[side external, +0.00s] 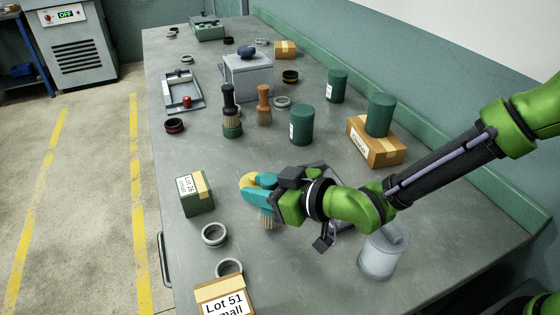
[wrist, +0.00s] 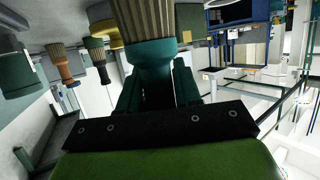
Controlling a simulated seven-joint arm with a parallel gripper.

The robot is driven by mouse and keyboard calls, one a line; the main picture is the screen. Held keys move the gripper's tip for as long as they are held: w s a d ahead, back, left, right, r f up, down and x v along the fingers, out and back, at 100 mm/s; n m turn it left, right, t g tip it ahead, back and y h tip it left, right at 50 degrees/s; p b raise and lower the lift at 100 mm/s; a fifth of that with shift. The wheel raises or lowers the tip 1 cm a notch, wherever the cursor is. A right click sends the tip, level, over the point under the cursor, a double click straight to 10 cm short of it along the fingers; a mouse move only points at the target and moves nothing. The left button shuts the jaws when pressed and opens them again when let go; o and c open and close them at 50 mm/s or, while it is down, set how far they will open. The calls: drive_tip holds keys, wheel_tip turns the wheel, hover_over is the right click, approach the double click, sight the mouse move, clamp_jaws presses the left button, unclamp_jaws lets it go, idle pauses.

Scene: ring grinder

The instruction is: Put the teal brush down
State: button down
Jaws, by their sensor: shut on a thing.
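The teal brush shows in the wrist view (wrist: 150,58) with its tan bristles toward the top of the picture. My gripper (wrist: 155,90) is shut on its teal body. In the side external view my gripper (side external: 258,193) is over the middle of the bench, and the brush's bristles (side external: 268,222) point down beneath it. The gripper hides most of the brush there. I cannot tell whether the bristles touch the bench top. A yellow round thing (side external: 247,180) shows just behind the fingers, partly hidden.
On the bench (side external: 330,265), a green Lot 26 box (side external: 195,192) and a grey ring (side external: 214,235) are left of my gripper. A black-handled brush (side external: 230,112), an orange-brown brush (side external: 264,105) and a green canister (side external: 302,125) stand behind. A pale canister (side external: 380,258) is at right.

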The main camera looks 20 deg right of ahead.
wheel_tip(320, 180, up, 8)
drive_tip(key=w+d+r+m+t+h, duration=0.15)
drive_tip(key=w+d, duration=0.25)
drive_tip(key=w, duration=0.4)
drive_tip(key=w+d+r+m+t+h, duration=0.1)
drive_tip(key=w+d+m+h, duration=0.25)
drive_tip(key=w, duration=0.35)
drive_tip(key=w+d+f+m+h, duration=0.1)
drive_tip(key=w+d+m+h, duration=0.15)
drive_tip(key=w+d, duration=0.65)
drive_tip(key=w+d+f+m+h, duration=0.1)
drive_tip(key=w+d+m+h, duration=0.15)
drive_tip(key=w+d, duration=0.65)
drive_tip(key=shift+n+g+h, duration=0.25)
drive_tip(key=shift+n+h, duration=0.15)
drive_tip(key=shift+s+d+f, duration=0.3)
drive_tip(key=shift+d+f, duration=0.25)
drive_tip(key=shift+f, duration=1.05)
drive_tip(key=shift+s+d+f, duration=0.3)
drive_tip(key=shift+d+f, duration=0.3)
drive_tip(key=shift+f, duration=1)
drive_tip(key=shift+s+d+f, duration=0.3)
drive_tip(key=shift+d+f, duration=0.25)
drive_tip(key=shift+f, duration=1.05)
drive_tip(key=shift+f, duration=0.1)
drive_tip(key=c, duration=0.8)
unclamp_jaws()
